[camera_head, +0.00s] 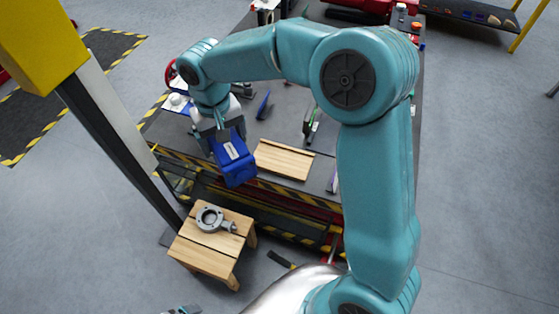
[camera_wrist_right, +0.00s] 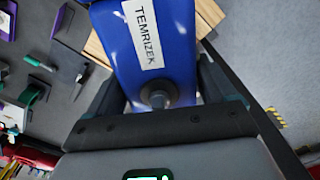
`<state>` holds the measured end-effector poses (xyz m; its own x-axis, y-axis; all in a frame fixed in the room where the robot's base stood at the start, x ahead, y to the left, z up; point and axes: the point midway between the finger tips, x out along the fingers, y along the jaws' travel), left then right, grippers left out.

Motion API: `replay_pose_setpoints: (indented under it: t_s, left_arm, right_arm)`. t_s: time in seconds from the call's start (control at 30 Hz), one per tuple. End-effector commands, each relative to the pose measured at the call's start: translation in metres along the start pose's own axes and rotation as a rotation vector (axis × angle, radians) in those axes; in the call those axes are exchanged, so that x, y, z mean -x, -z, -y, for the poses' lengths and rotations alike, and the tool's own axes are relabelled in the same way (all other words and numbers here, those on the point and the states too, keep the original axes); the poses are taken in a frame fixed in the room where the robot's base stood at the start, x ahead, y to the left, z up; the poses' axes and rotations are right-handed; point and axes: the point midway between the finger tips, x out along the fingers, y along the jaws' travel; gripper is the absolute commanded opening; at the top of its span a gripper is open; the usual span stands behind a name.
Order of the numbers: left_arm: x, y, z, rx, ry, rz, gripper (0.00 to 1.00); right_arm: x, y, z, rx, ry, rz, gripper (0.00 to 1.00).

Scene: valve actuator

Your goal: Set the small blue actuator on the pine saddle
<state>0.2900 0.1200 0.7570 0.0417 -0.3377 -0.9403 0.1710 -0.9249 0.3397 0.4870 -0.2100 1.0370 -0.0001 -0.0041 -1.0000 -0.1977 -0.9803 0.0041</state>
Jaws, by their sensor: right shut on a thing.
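The blue actuator (camera_head: 233,160) is a box with a white label. My right gripper (camera_head: 218,135) is shut on it and holds it up near the bench's front edge, left of the pine saddle. In the right wrist view the actuator (camera_wrist_right: 178,42) sits between the fingers, its label reading TEMRIZEK, with a round metal stub at its near end. The pine saddle (camera_head: 284,160), a flat wooden piece with raised long edges, lies on the bench, clear of the actuator. Wood shows partly behind the actuator in the wrist view. A small part of my left gripper (camera_head: 184,310) shows at the bottom edge; its jaws are unclear.
A wooden stool (camera_head: 205,255) in front of the bench bears a grey metal valve (camera_head: 211,219). The dark bench (camera_head: 360,150) has striped edges and several tools behind the saddle. A yellow-topped post (camera_head: 110,125) stands at the left.

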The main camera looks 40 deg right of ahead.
Motion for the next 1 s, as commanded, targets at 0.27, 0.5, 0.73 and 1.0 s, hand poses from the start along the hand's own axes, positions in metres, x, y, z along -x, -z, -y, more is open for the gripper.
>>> replay_pose_setpoints:
  t_s: [0.27,0.5,0.73,1.0]
  left_arm:
    - [-0.056,0.001,0.020,0.000,0.000,0.000,1.00]
    - [-0.106,0.002,0.038,0.000,0.000,0.000,1.00]
    - [-0.153,0.003,0.055,0.000,0.000,0.000,1.00]
    - [-0.187,0.004,0.067,0.000,0.000,0.000,1.00]
  right_arm:
    - [-0.040,0.054,-0.047,-0.575,-0.005,-0.010,0.00]
    - [-0.076,0.093,-0.107,-1.203,-0.005,-0.012,0.00]
    - [-0.114,0.112,-0.170,-1.810,-0.002,-0.009,0.00]
    - [-0.141,0.114,-0.222,-2.320,0.006,-0.003,0.00]
